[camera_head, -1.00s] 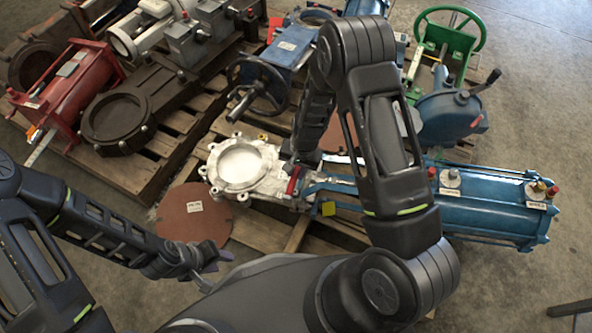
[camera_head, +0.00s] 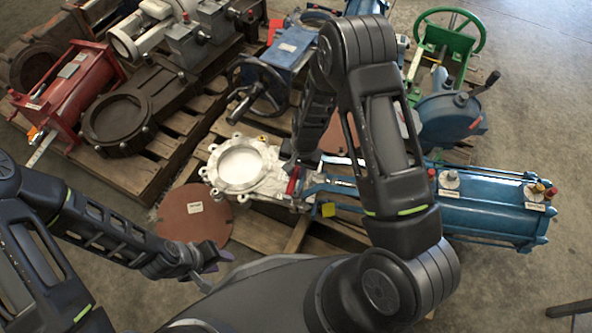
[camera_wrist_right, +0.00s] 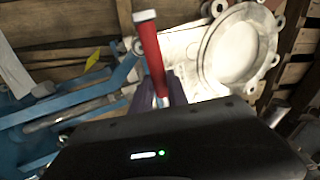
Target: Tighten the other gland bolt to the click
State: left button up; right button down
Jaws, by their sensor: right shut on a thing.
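A silver gate valve body (camera_head: 262,185) with a round bore lies on the pallet, joined to a blue frame (camera_head: 330,180) and blue cylinder (camera_head: 485,205). My right gripper (camera_head: 298,160) is over the valve's neck, partly hidden by my own arm. In the right wrist view, my right gripper (camera_wrist_right: 168,92) is shut on a tool with a red handle (camera_wrist_right: 152,52), which points away beside the silver body. The red handle also shows in the head view (camera_head: 292,186). The gland bolts cannot be made out. My left gripper (camera_head: 212,266) is empty, fingers apart, near the brown disc.
A brown round disc (camera_head: 194,214) lies left of the valve. A yellow tag (camera_head: 328,209) hangs by the blue frame. A blue valve with a handwheel (camera_head: 262,85), a green handwheel unit (camera_head: 442,50) and a red cylinder (camera_head: 75,85) stand around. Bare floor lies at right.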

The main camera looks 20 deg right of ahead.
jog(key=shift+w+a+r+p, duration=0.1)
jog(key=shift+r+p, duration=1.1)
jog(key=shift+r, duration=0.5)
